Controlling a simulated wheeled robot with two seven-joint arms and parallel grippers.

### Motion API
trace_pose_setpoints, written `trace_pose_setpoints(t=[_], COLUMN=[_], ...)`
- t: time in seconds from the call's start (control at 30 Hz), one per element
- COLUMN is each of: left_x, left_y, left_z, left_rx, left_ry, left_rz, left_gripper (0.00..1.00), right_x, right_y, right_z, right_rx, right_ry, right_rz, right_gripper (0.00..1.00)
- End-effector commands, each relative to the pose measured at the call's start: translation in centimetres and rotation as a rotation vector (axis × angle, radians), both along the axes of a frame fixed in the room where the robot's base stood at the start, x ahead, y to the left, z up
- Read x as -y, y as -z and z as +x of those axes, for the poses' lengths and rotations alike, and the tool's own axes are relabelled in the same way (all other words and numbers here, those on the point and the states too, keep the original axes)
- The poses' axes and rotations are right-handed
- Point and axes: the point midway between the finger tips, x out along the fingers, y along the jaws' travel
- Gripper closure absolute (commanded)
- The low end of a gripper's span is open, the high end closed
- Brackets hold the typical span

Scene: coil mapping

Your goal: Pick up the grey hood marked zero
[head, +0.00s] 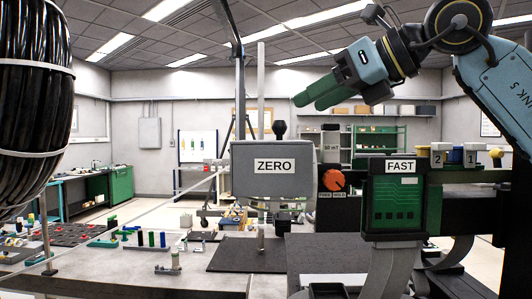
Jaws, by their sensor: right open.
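The grey hood (252,187) with the white ZERO label hangs or stands near the middle of the head view. A black knob (279,129) shows at its top. My right gripper (312,97), with green fingers and a light blue body, is above and to the right of the hood in the picture. Its fingers point left and slightly down. It is open and empty, apart from the hood. My left gripper is not in view.
Right of the hood are an orange dial (334,179) and a green FAST unit (397,210), with numbered blocks (437,158) beyond. A large black coil (34,90) fills the upper left. A dark mat (248,257) lies on the bench below, with small parts to its left.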

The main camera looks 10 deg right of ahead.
Motion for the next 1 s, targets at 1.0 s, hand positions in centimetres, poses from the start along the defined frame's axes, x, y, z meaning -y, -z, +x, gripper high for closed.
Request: trace_pose_setpoints(t=[1.0], left_x=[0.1], left_y=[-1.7], left_z=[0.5], left_rx=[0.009], left_ry=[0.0], left_rz=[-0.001], left_gripper=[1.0], right_x=[-3.4], right_y=[2.8], right_z=[5.3], right_rx=[-0.001], right_ry=[0.0], right_rz=[0.001], right_gripper=[0.67])
